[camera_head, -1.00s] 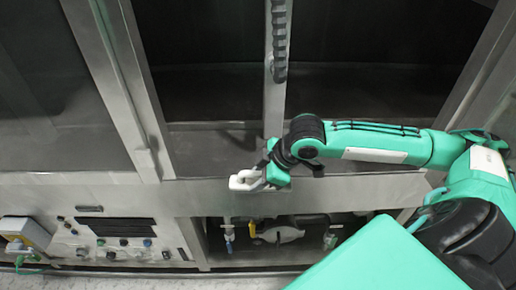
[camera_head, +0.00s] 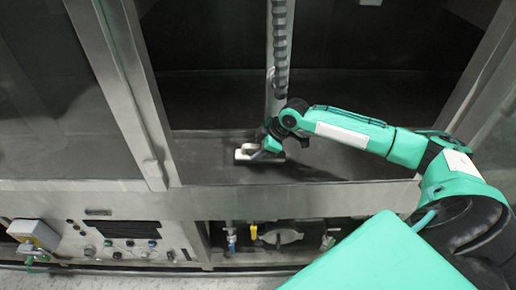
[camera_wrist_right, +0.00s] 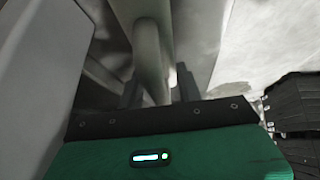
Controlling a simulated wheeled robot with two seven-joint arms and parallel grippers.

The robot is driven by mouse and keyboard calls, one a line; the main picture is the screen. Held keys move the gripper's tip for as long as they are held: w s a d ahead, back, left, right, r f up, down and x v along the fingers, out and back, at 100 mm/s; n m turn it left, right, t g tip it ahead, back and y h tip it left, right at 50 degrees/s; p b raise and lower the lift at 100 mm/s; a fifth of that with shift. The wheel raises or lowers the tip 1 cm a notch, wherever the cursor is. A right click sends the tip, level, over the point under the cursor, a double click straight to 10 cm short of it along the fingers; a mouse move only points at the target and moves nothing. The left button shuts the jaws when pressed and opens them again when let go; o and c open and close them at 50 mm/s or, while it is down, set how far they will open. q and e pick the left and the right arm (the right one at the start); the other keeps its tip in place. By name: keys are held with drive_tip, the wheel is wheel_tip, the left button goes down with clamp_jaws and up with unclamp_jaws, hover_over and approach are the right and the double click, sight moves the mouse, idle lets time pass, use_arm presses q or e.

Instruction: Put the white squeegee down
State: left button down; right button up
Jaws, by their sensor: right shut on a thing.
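The white squeegee (camera_head: 247,154) is at the end of my right arm in the head view, over the dark floor of the washer's open bay, just behind its front sill. My right gripper (camera_head: 268,146) is shut on it. In the right wrist view, a pale handle (camera_wrist_right: 150,55) runs between the dark fingers of the right gripper (camera_wrist_right: 158,92). A dark edge shows along the squeegee's underside; I cannot tell whether it touches the floor. My left gripper is not in view.
The bay floor (camera_head: 345,160) is clear to the right of the squeegee. A vertical metal post with a ribbed dark hose (camera_head: 280,45) stands just behind the gripper. A slanted frame post (camera_head: 135,100) bounds the bay at left. Valves (camera_head: 253,232) and a control panel (camera_head: 125,242) are below the sill.

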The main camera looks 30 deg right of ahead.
drive_tip(key=shift+f, duration=0.25)
drive_tip(key=shift+s+f, duration=0.1)
drive_tip(key=shift+f, duration=0.3)
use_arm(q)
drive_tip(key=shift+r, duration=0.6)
use_arm(e)
drive_tip(key=o, duration=1)
drive_tip(key=shift+c, duration=0.2)
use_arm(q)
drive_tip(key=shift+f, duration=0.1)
use_arm(e)
drive_tip(key=shift+f, duration=0.2)
drive_tip(key=shift+f+b, duration=0.25)
drive_tip(key=shift+b, duration=0.3)
use_arm(q)
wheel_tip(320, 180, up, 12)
drive_tip(key=p, duration=1.3)
use_arm(e)
drive_tip(key=v, duration=1.4)
drive_tip(key=shift+s+a+r, duration=0.15)
drive_tip(key=shift+a, duration=0.05)
